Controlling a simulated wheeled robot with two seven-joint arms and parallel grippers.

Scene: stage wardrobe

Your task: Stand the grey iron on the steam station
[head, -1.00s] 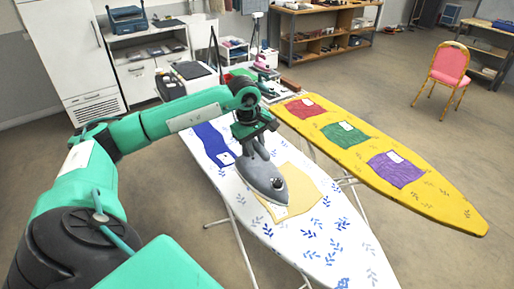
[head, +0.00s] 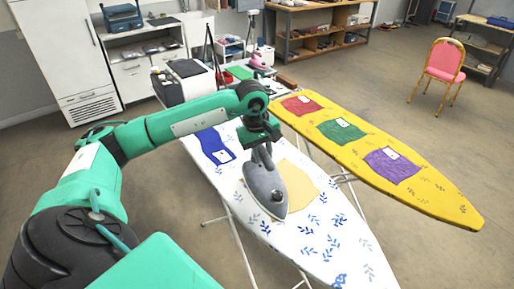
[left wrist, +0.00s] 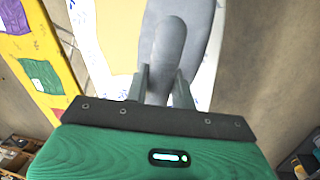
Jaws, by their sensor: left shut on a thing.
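The grey iron (head: 264,190) is over the white leaf-patterned ironing board (head: 310,235), its tip toward the front, covering part of a pale yellow cloth (head: 301,180). I cannot tell whether its sole touches the cloth. My left gripper (head: 262,146) is shut on the iron's handle from behind. In the left wrist view the grey handle (left wrist: 165,50) sits between the two fingers (left wrist: 160,88). I cannot clearly make out a steam station; a pink iron (head: 258,60) stands among small items at the back. My right gripper is not in view.
A blue cloth (head: 213,143) lies on the white board's far end. A yellow ironing board (head: 440,200) with red, green and purple cloths stands close on the right. A white unit with a dark top (head: 188,82) stands behind. A pink chair (head: 444,62) is far right; floor around it is clear.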

